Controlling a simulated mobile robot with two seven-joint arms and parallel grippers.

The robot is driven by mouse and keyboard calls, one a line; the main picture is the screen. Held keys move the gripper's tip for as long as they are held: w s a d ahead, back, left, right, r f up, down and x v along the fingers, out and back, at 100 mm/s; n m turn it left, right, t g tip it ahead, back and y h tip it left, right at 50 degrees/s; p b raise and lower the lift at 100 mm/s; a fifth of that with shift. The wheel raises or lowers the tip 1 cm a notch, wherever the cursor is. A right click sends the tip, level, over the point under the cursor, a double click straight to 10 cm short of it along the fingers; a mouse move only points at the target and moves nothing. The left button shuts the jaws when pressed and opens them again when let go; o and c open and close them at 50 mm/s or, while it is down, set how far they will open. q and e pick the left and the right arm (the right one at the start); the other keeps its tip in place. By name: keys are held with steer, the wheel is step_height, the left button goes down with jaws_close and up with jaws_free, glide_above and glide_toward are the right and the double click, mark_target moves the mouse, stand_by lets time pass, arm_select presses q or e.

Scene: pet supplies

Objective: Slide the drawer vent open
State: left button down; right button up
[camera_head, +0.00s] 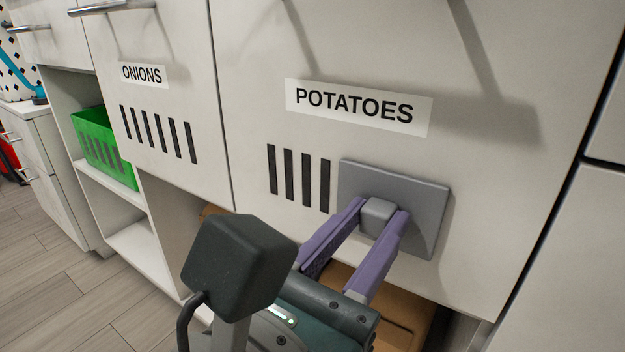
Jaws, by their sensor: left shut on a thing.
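The drawer vent is a grey sliding plate (420,205) with a small square knob (377,215), on the white drawer front (240,60) labelled POTATOES. The plate sits to the right of several dark open slots (298,178) and may cover others behind it. My left gripper (380,212) has its two purple fingers on either side of the knob and is shut on it. My right gripper is not in view.
A second drawer (160,115) labelled ONIONS, with uncovered slots, is at the left. A green crate (104,148) sits on an open shelf (112,190) farther left. Wood floor (60,290) is clear at lower left. A brown box (405,300) shows below the drawer.

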arm_select(q)
steer(key=shift+d, duration=0.1)
steer(key=c, duration=0.6)
jaws_free()
steer(key=v, duration=1)
steer(key=shift+b, duration=0.45)
